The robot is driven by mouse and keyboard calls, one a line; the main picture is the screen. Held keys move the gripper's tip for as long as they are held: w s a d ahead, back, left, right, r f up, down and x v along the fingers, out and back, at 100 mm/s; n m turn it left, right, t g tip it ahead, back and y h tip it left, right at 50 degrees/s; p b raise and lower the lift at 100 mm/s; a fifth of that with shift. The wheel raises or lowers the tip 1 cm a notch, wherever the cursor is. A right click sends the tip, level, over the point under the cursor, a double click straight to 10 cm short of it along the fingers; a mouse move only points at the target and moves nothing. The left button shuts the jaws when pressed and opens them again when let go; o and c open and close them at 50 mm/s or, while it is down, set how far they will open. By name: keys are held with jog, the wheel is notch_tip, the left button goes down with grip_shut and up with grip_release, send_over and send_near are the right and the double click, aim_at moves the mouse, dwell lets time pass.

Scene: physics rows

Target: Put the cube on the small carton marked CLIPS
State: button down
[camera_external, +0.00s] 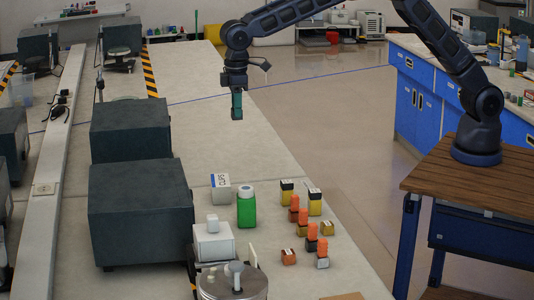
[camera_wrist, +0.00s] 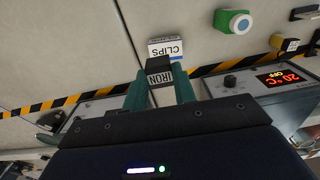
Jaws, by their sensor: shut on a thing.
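My gripper (camera_external: 237,108) hangs high over the long pale bench, pointing down, well apart from the things on it. In the wrist view my gripper (camera_wrist: 160,82) has its green fingers shut on a dark cube (camera_wrist: 159,77) labelled IRON. In the external view the cube is too small to make out clearly.
A green bottle (camera_external: 246,209) stands right beside the carton. Several yellow and orange-topped containers (camera_external: 315,205) stand further right. A white box (camera_external: 213,243) is in front. Large dark boxes (camera_external: 140,205) line the left. Bench under my gripper is clear.

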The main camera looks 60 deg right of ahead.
aim_at(220, 180)
jog(key=w+a+r, duration=0.2)
jog(key=w+a, duration=0.2)
jog(key=f, duration=2)
jog(key=shift+s, duration=0.2)
jog(key=shift+f, duration=0.15)
jog(key=c, duration=1.1)
grip_release()
notch_tip(220, 180, up, 12)
jog(key=shift+r, duration=0.1)
jog(key=shift+d, duration=0.1)
